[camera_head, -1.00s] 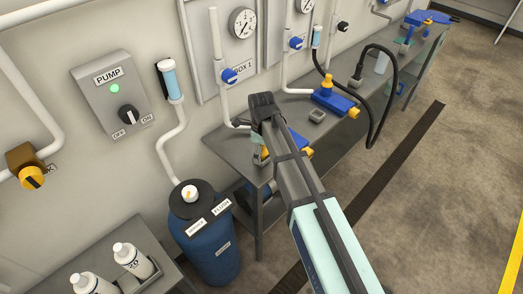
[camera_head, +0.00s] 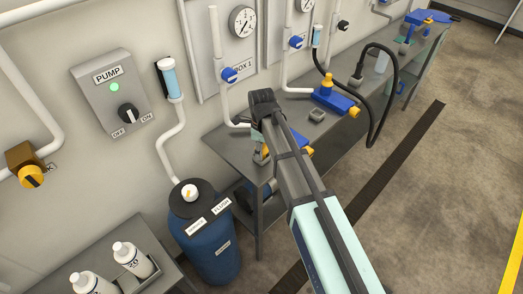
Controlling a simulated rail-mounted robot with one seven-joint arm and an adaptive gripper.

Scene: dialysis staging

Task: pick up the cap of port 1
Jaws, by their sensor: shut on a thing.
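My gripper (camera_head: 258,145) is over the near end of the grey bench, pointing down beside the port 1 block. A small yellow piece (camera_head: 265,153), which looks like the cap of port 1, shows at its fingertips, and the fingers are shut on it. My arm hides most of the blue port 1 block (camera_head: 297,139); a yellow knob (camera_head: 308,151) shows at its right side. I cannot tell whether the cap is still touching the block.
Farther along the bench (camera_head: 228,141) are a small grey tray (camera_head: 317,115) and a second blue block (camera_head: 335,98) with an upright yellow cap (camera_head: 327,81). A black hose (camera_head: 392,85) loops beyond. A blue drum (camera_head: 212,247) stands below left. White pipes and gauges line the wall.

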